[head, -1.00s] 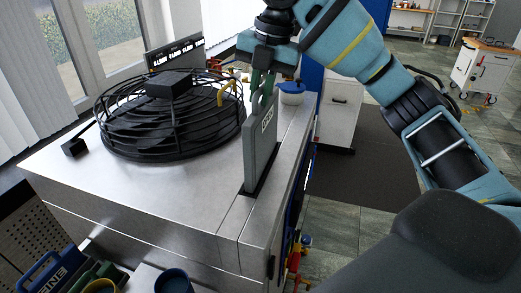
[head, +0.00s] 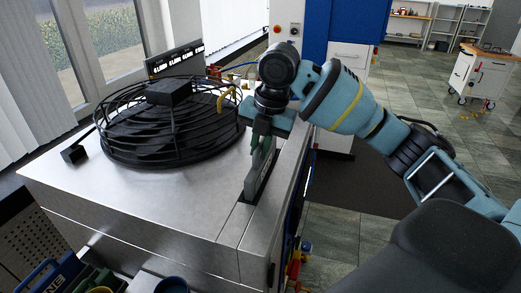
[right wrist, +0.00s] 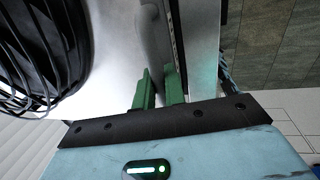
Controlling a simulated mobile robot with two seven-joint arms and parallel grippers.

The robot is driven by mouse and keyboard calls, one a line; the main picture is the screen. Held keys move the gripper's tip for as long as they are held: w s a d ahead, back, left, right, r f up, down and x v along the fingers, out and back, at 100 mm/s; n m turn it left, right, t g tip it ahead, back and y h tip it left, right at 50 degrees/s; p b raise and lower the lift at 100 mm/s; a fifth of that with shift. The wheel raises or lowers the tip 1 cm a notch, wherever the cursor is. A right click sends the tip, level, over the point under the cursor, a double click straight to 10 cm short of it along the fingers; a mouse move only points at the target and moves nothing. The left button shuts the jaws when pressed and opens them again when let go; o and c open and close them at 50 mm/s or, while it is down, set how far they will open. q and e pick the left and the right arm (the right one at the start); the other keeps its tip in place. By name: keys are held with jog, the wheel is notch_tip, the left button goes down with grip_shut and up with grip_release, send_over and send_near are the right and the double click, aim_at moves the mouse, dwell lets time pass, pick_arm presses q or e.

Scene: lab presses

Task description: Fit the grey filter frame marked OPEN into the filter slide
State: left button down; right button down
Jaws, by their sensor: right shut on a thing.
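The grey filter frame (head: 258,182) stands upright in the slot of the filter slide (head: 237,218) at the right side of the metal housing top. Only its upper part shows above the slot; the rest is hidden inside. My right gripper (head: 263,146) is shut on the top of the frame from above. The OPEN marking is not readable now. In the right wrist view the green fingers (right wrist: 159,88) are on either side of the grey frame (right wrist: 153,35). My left gripper is not in view.
A round black fan guard (head: 165,125) stands on the housing top (head: 110,190), left of the slot. A small black block (head: 74,154) lies at the left. The top's front is clear.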

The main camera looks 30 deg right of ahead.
jog(key=shift+f, duration=0.55)
jog(key=c, duration=1.5)
grip_release()
jog(key=shift+f, duration=0.1)
jog(key=shift+o, duration=0.2)
notch_tip(320, 180, up, 12)
jog(key=s+d, duration=0.1)
jog(key=shift+s+d, duration=0.3)
jog(key=shift+s, duration=0.1)
